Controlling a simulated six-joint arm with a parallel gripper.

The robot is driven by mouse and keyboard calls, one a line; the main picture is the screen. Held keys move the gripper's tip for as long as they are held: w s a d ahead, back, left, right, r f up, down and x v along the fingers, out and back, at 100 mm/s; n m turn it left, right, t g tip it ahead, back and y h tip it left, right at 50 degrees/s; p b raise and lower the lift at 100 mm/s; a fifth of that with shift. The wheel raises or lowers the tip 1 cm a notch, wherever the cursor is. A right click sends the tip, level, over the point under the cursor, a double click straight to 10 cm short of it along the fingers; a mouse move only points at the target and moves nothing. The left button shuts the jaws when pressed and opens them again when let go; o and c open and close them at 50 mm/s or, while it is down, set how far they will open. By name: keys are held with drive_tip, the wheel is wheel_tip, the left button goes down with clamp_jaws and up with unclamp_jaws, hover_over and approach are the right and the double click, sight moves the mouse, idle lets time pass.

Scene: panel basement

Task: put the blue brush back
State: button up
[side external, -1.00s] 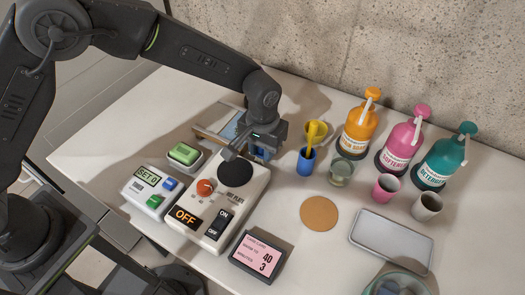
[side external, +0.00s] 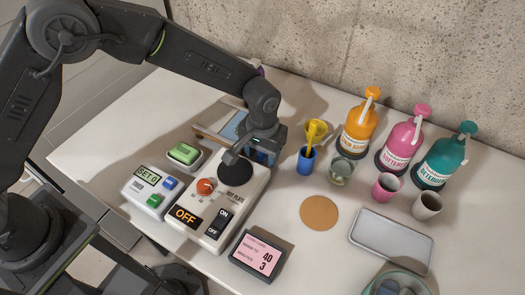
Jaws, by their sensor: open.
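My gripper (side external: 262,157) is at the back of the table, just behind the hot plate and left of the blue cup, pointing down. It is open. A patch of blue (side external: 264,148) shows at the gripper; I cannot tell whether it is the blue brush or another blue thing, or whether it lies between the fingers. No blue brush shows clearly elsewhere. The blue cup (side external: 306,163) stands upright with a yellow-handled tool (side external: 311,136) in it. A flat blue panel with a wooden edge (side external: 210,138) lies partly hidden behind my wrist.
The hot plate (side external: 188,217) and a green-buttoned box (side external: 155,184) stand in front. A yellow cup (side external: 322,130), a glass (side external: 341,172) and three pump bottles (side external: 402,143) stand right. A cork disc (side external: 319,213) and grey tray (side external: 391,242) lie near clear table.

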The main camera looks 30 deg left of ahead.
wheel_tip(320, 180, up, 12)
drive_tip(key=shift+r, duration=0.15)
idle(0.3)
drive_tip(key=shift+r, duration=0.1)
drive_tip(key=s+a+r+t, duration=0.3)
drive_tip(key=s+a+r, duration=0.5)
drive_tip(key=a+r, duration=0.45)
drive_tip(key=s+a+t, duration=0.2)
drive_tip(key=s+a, duration=0.7)
drive_tip(key=s, duration=0.5)
drive_tip(key=shift+a+f+t, duration=0.15)
drive_tip(key=shift+a+t, duration=0.15)
drive_tip(key=shift+a, duration=0.05)
drive_tip(key=shift+c, duration=0.2)
idle(0.3)
